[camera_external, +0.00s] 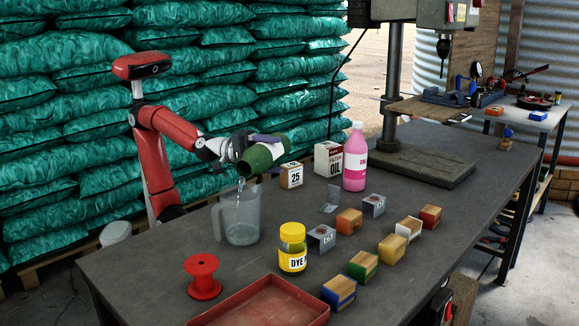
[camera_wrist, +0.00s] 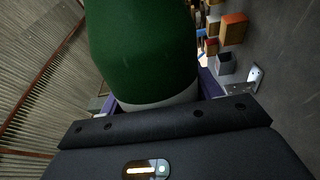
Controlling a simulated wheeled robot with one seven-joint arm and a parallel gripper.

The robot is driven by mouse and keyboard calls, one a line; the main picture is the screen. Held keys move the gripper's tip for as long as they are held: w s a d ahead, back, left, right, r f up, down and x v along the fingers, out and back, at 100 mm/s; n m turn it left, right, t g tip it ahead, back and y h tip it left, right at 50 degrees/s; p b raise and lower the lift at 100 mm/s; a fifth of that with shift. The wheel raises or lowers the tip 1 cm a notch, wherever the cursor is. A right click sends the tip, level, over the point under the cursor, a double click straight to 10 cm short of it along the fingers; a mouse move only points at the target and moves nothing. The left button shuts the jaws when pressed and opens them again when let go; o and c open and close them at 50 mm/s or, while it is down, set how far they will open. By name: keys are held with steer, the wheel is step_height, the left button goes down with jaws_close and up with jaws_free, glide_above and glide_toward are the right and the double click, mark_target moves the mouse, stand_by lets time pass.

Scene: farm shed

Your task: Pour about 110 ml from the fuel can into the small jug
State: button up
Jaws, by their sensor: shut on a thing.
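The green fuel can (camera_external: 264,154) is tilted over the small jug, its mouth end down and to the left. My gripper (camera_external: 245,148) is shut on the can's body; the can also fills much of the wrist view (camera_wrist: 142,45). A thin clear stream (camera_external: 240,185) runs from the can's mouth into the jug. The small jug (camera_external: 241,222) is clear grey, stands upright on the bench and has its handle at the left. The level of liquid in it is hard to tell. The can's mouth is hidden in the wrist view.
A yellow dye jar (camera_external: 292,248) stands right of the jug. A red spool (camera_external: 203,277) and red tray (camera_external: 265,305) lie in front. Several coloured blocks (camera_external: 363,265), a small box marked 25 (camera_external: 291,175), a filter oil box (camera_external: 328,159) and a pink bottle (camera_external: 355,160) stand to the right.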

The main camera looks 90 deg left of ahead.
steer(key=shift+f+n+b, duration=0.15)
steer(key=shift+n+b, duration=0.25)
steer(key=shift+n, duration=0.6)
steer(key=shift+w+a+f+n+b, duration=0.2)
steer(key=shift+a+f+n+b, duration=0.1)
steer(key=shift+n+b, duration=0.2)
steer(key=shift+r, duration=0.1)
steer(key=shift+w+a+f+n+b, duration=0.15)
steer(key=shift+a+f+n+b, duration=0.1)
steer(key=shift+f+n+b, duration=0.2)
steer(key=shift+a+f, duration=0.1)
steer(key=shift+f, duration=0.05)
steer(key=shift+w+n, duration=0.1)
steer(key=shift+n, duration=0.15)
